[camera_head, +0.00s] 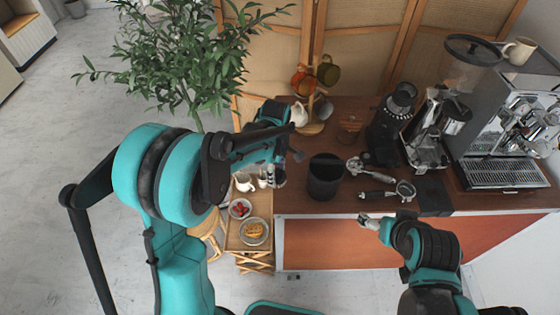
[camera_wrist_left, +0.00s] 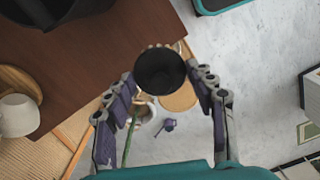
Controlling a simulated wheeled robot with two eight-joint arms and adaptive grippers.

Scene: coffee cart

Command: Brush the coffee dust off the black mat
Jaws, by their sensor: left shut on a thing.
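The black mat (camera_head: 433,196) lies on the counter in front of the grinder, near the front edge. Coffee dust on it is too small to make out. My left gripper (camera_head: 284,160) is at the counter's left edge, left of the black bin. In the left wrist view, its fingers (camera_wrist_left: 165,92) are on either side of a dark round cup-like thing (camera_wrist_left: 160,72), which they hold. No brush can be made out. My right gripper (camera_head: 370,221) is over the counter's front edge, left of the mat; its fingers are too small to judge.
The black bin (camera_head: 325,178) stands between my left gripper and two portafilters (camera_head: 403,191). The espresso machine (camera_head: 505,140) and grinder (camera_head: 430,130) stand behind and right. A side stand (camera_head: 262,205) with bowl and plate adjoins the counter's left. A mug tree (camera_head: 312,126) stands behind.

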